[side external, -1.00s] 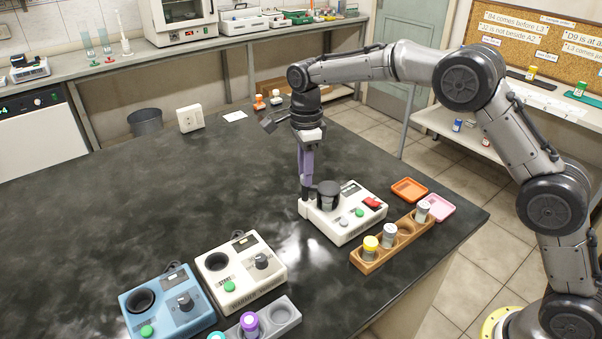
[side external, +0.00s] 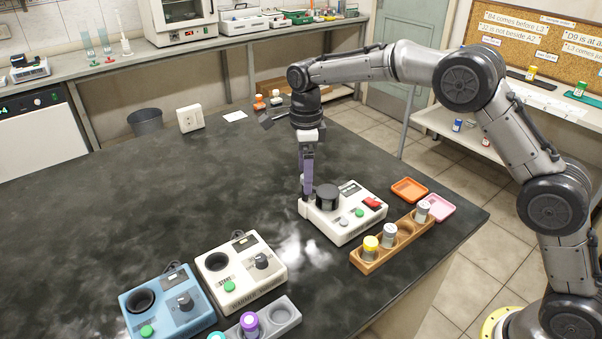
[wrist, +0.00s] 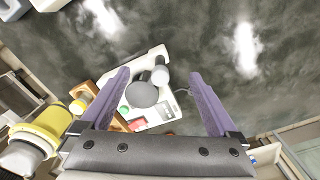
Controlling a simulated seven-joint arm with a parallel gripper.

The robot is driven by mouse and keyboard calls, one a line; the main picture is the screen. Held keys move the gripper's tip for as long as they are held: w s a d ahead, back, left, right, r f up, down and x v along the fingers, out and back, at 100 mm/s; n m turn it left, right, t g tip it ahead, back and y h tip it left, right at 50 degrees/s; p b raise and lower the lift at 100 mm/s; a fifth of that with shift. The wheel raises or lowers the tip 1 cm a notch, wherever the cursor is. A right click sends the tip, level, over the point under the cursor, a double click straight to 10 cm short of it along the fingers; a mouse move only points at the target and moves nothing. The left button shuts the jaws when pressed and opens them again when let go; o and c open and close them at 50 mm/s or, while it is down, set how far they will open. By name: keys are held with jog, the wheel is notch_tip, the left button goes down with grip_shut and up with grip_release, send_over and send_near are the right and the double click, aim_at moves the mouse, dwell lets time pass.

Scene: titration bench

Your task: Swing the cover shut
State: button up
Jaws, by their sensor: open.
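From above, in the wrist view, the cover shows as a dark disc (wrist: 143,95) beside a light grey round post (wrist: 160,75). My gripper (side external: 308,192) has purple fingers and points down just left of the cover, close to it. In the wrist view the fingers (wrist: 160,77) are spread wide with nothing held between them. Whether a finger touches the cover cannot be told.
A wooden rack (side external: 375,256) with several capped vials stands right of the device, with an orange tray (side external: 409,190) and a pink tray (side external: 440,207) behind. A cream device (side external: 240,286) and a blue device (side external: 165,308) stand at the front left.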

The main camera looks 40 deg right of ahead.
jog(key=shift+r, duration=3.5)
